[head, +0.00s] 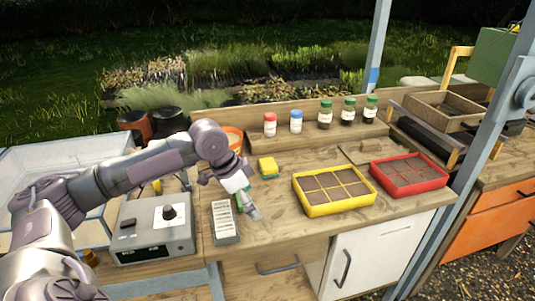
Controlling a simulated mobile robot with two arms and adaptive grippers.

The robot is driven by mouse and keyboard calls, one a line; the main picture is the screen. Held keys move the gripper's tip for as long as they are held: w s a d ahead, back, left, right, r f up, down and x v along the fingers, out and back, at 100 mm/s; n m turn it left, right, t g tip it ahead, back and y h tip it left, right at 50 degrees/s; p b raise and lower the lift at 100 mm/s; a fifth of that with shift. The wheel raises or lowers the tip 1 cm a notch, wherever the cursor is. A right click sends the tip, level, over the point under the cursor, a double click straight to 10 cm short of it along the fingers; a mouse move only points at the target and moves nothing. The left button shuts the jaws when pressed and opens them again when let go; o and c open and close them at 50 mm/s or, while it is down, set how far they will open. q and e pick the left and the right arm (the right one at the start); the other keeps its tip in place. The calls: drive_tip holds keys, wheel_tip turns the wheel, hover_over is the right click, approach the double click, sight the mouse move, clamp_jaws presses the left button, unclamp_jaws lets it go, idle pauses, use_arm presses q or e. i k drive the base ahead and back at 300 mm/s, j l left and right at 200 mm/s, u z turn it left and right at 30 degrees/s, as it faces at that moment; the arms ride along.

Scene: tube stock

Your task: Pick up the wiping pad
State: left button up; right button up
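A small yellow pad with a green underside (267,166), which looks like the wiping pad, lies on the wooden bench behind the yellow tray. My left arm reaches in from the left, and its gripper (250,208) points down over the bench, in front of and slightly left of the pad, apart from it. Small green patches show at the gripper; I cannot tell what they belong to. Its fingers are too small and overlapped to show whether they are open or shut. My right gripper is not in view.
A yellow divided tray (334,207) and a red one (408,190) stand to the right. A grey slotted rack (224,222) is beside the gripper, and a grey box with a knob (154,245) is left. Several capped bottles (325,115) line the back ledge. An orange pot is partly behind my arm.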

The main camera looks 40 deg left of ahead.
sight(268, 166)
drive_tip(key=i+j, duration=0.85)
drive_tip(key=j, duration=0.1)
